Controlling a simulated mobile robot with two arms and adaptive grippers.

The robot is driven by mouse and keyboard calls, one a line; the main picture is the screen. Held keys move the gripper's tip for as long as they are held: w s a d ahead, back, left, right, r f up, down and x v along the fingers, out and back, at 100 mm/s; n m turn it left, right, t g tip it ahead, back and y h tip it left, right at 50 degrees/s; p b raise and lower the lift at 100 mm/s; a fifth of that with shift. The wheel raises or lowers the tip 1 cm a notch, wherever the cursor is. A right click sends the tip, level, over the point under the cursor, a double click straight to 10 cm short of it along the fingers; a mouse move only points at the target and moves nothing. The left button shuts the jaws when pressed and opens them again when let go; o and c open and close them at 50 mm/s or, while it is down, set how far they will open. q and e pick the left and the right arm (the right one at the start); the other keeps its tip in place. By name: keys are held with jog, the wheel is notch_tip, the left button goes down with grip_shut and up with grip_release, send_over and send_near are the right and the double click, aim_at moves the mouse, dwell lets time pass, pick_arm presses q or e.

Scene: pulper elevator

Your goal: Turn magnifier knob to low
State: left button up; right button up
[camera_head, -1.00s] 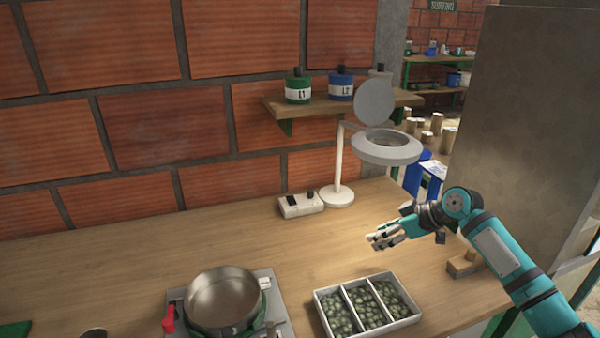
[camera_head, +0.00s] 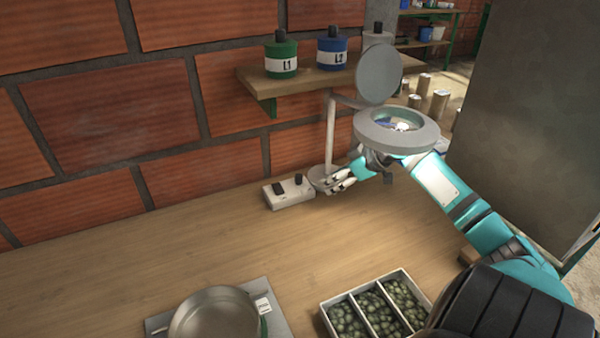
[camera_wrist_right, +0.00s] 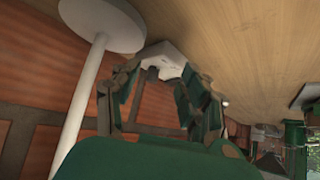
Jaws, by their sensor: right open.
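The magnifier lamp has a grey ring head (camera_head: 375,136), a raised round lid (camera_head: 379,74), a white post (camera_head: 330,135) and a round base. A white control box (camera_head: 290,197) with a black knob (camera_head: 298,180) and a dark switch (camera_head: 278,188) sits left of the base. My right gripper (camera_head: 334,183) is open in front of the base, just right of the box and apart from it. In the right wrist view the box (camera_wrist_right: 165,55) shows beyond the open fingers, with the post (camera_wrist_right: 82,95) to the left. My left gripper is out of view.
A shelf (camera_head: 255,82) with a green L1 jar (camera_head: 281,55) and a blue L2 jar (camera_head: 332,48) is above. A pan (camera_head: 215,318) and a divided tray (camera_head: 326,313) of green pieces stand in front. The table (camera_head: 150,255) left of the box is clear.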

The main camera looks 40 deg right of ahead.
aim_at(299, 175)
jog(key=w, duration=0.2)
jog(key=w+a, duration=0.1)
jog(key=w, duration=0.1)
jog(key=w+a, duration=0.1)
jog(key=w, duration=0.2)
jog(key=shift+a+p, duration=0.2)
jog(key=shift+p, duration=0.15)
jog(key=shift+x, duration=1.1)
jog(key=shift+w+a+f, duration=0.15)
jog(key=shift+w+f, duration=0.25)
jog(key=shift+w, duration=0.15)
grip_shut()
